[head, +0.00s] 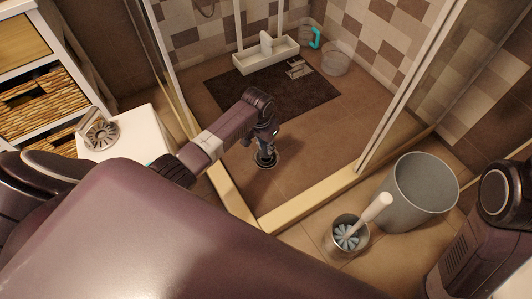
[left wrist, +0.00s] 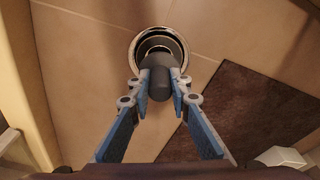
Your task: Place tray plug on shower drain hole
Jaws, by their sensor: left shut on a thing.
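My left gripper (head: 266,140) is low over the floor inside the shower enclosure. In the left wrist view its blue-sided fingers (left wrist: 161,88) are shut on the dark grey knob of the tray plug (left wrist: 159,76). The plug shows in the head view (head: 266,152) as a dark shape below the fingers. The shower drain hole, with its shiny round rim (left wrist: 158,29), lies directly at the plug; in the head view the rim (head: 265,166) surrounds the plug's lower end. The plug's underside is hidden, so I cannot tell whether it is seated. My right gripper is out of view.
A raised beige sill (head: 310,198) edges the shower. A dark mat (head: 270,92) and white caddy (head: 265,56) lie behind the drain. A grey bucket (head: 418,190) and a metal pot with a brush (head: 347,238) stand outside. A white stand (head: 140,140) is at left.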

